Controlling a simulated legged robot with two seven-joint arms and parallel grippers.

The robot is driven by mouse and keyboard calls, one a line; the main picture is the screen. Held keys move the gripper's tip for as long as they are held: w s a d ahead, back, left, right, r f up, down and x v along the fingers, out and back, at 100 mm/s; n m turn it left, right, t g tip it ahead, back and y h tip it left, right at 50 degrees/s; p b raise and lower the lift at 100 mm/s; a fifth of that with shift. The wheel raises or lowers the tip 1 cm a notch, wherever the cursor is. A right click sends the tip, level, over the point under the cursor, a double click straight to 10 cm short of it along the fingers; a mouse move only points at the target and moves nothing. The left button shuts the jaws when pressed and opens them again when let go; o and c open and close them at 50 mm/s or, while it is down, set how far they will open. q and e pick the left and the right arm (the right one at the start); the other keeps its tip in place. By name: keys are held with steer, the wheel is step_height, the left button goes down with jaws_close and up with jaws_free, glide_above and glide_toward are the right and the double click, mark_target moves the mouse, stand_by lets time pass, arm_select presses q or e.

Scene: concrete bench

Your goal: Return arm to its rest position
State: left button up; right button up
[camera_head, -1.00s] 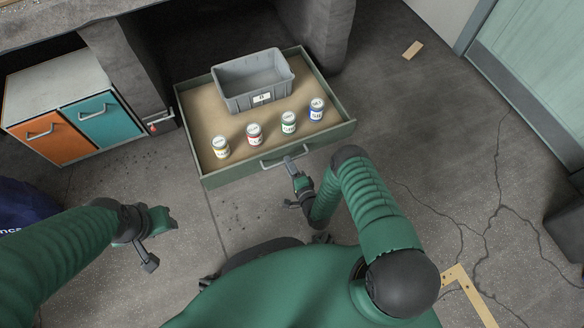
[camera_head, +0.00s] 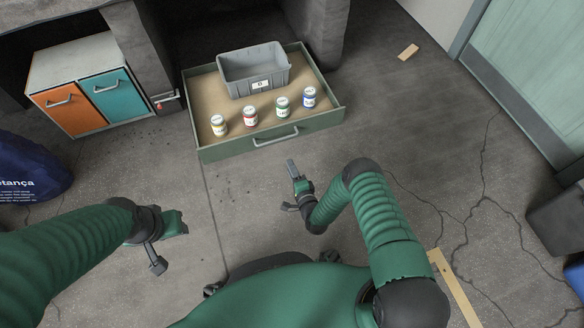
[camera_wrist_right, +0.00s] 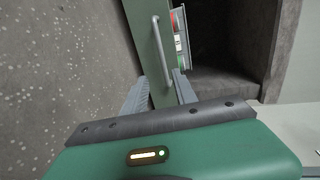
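My right gripper (camera_head: 291,187) is held low in front of the open green drawer (camera_head: 265,148), apart from its handle (camera_head: 276,137) in the head view. In the right wrist view its two fingers (camera_wrist_right: 160,92) are spread with nothing between them. The drawer front and handle (camera_wrist_right: 161,50) lie beyond the fingers. My right arm is bent at the elbow. My left gripper (camera_head: 165,242) hangs over bare floor at the left. One of its fingers points down, and its opening is not clear from this angle.
The drawer holds a grey bin (camera_head: 254,72) and yellow, red, green and blue labelled jars. An orange and teal cabinet (camera_head: 88,92) stands left. A blue bag (camera_head: 30,168) lies at the left edge. A dark box (camera_head: 560,222) is at right. The floor before the drawer is clear.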

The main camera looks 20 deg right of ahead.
step_height(320, 180, up, 21)
steer(key=w+n+g+y+p, duration=0.1)
steer(key=w+n+g+p, duration=0.1)
steer(key=n+g+p, duration=0.6)
steer(key=s+d+r+n+g+h+p, duration=0.1)
steer(key=s+r+n+g, duration=0.15)
steer(key=s+r, duration=0.5)
steer(key=s+d+r+n+g, duration=0.1)
steer(key=s+r+n, duration=0.35)
steer(key=s, duration=0.55)
steer(key=s+d+r+n+g+h+p, duration=0.1)
steer(key=s+d+r+n, duration=0.1)
steer(key=s+r, duration=0.55)
step_height(320, 180, up, 37)
steer(key=p, duration=3.7)
steer(key=shift+s+a, duration=0.25)
steer(key=shift+s, duration=0.15)
